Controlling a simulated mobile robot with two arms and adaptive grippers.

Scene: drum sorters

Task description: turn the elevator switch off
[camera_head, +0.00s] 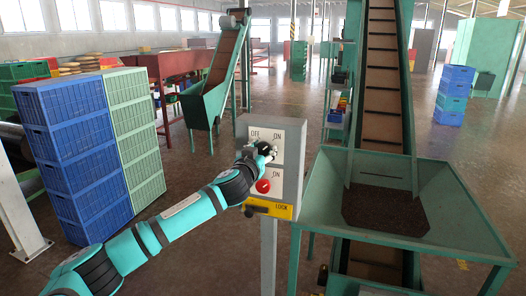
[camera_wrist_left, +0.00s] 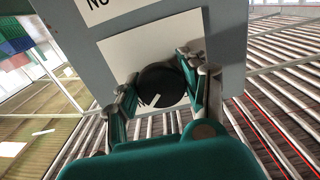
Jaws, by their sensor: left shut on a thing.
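A grey control box (camera_head: 293,176) stands on a post in the middle of the head view. Its upper white plate (camera_head: 288,136) reads OFF at left and ON at right. My left gripper (camera_head: 265,150) is at this plate, largely covering the switch there in the head view. In the left wrist view the switch is a round black knob (camera_wrist_left: 158,86) with a white mark, on a white plate. The left gripper (camera_wrist_left: 163,88) has a finger on either side of the knob and is shut on it. My right gripper is not in view.
A green hopper (camera_head: 455,190) and inclined conveyor (camera_head: 381,85) stand right of the box.

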